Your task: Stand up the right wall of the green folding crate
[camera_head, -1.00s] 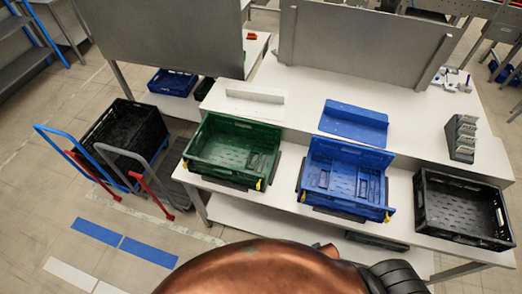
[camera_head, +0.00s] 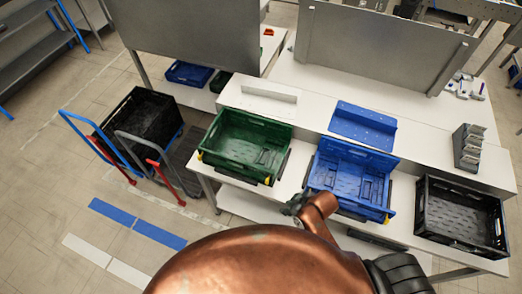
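The green folding crate (camera_head: 260,121) sits on the white table at the left, with yellow latches at its near corners. Its far, left and near walls look upright. Its right side (camera_head: 284,153) also seems raised, but its exact angle is hard to tell. My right gripper (camera_head: 293,205) is small and dark at the end of my copper arm. It is in front of the table edge, below and right of the green crate, apart from it. Its fingers are too small to read. My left gripper is not in view.
A blue crate (camera_head: 357,152) with panels lying inside is right of the green one. A black crate (camera_head: 427,205) stands at the far right. A blue holder (camera_head: 363,125) and a white one (camera_head: 269,92) sit behind. A cart with a black crate (camera_head: 143,112) stands left.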

